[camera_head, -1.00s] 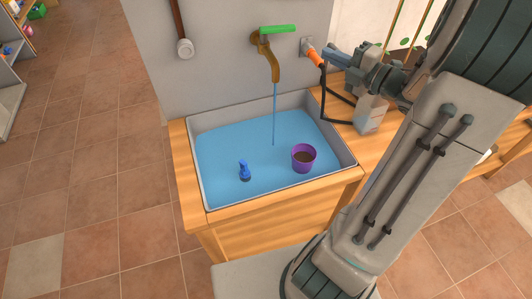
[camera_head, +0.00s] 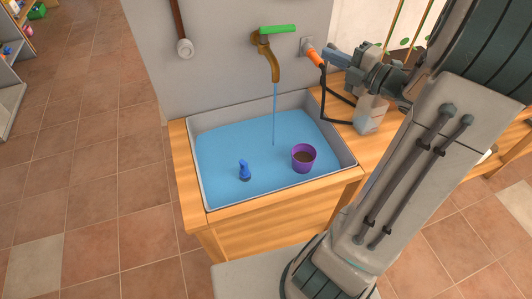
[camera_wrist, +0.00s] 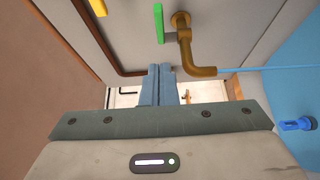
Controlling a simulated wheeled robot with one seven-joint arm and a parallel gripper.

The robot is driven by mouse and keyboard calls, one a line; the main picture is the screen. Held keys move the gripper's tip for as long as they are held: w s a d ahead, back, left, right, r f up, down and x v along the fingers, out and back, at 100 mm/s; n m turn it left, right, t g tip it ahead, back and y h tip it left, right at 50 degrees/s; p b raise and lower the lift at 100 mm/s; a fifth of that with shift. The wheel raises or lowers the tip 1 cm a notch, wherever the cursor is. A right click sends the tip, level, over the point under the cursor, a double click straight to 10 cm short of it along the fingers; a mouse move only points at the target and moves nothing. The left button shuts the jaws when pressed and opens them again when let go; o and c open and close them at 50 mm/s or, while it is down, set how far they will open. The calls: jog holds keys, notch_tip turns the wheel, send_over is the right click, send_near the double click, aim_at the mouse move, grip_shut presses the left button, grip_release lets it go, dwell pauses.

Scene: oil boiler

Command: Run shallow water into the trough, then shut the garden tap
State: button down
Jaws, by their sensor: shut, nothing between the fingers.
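The garden tap (camera_head: 270,55) is brass with a green lever handle (camera_head: 278,29) lying sideways to the right on top. A thin stream (camera_head: 274,115) falls from its spout into the trough (camera_head: 198,188). Blue water covers the trough floor, below the rim; its depth is hard to judge. My gripper (camera_head: 327,52) is shut and empty, to the right of the tap near the wall. In the wrist view my gripper (camera_wrist: 160,70) has its blue fingers together, apart from the tap (camera_wrist: 193,50) and green handle (camera_wrist: 158,22).
A purple pot (camera_head: 303,158) and a blue stopper-like piece (camera_head: 244,171) stand in the water. An orange plug (camera_head: 314,57) with a black cable is at the wall by my fingers. A brown pipe hangs left.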

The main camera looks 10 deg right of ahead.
jog(key=c, duration=0.7)
grip_release()
jog(key=o, duration=0.5)
jog(key=shift+w+d+h, duration=0.2)
jog(key=shift+w+h, duration=0.1)
jog(key=shift+w, duration=0.05)
jog(key=shift+c, duration=0.2)
jog(key=shift+o, duration=1.2)
jog(key=w+d+r+m+t+h+p, duration=0.1)
jog(key=w+d+r+m+h, duration=0.3)
jog(key=w+d+m+h, duration=0.3)
jog(key=w+m+h, duration=0.1)
jog(key=w, duration=0.2)
jog(key=shift+w+d+r+h, duration=0.15)
jog(key=shift+w+r+h, duration=0.2)
jog(key=shift+w+h, duration=0.05)
notch_tip(320, 180, up, 10)
jog(key=m+g+p, duration=0.2)
jog(key=m+g, duration=1)
jog(key=m, duration=0.6)
send_over(278, 27)
jog(key=s, duration=0.6)
jog(key=shift+t+h, duration=0.3)
jog(key=shift+h, duration=0.2)
jog(key=p+x, duration=0.1)
jog(key=x, duration=1.2)
jog(key=shift+w+a+f+p, duration=0.1)
jog(key=shift+a+p, duration=0.15)
jog(key=shift+p, duration=0.1)
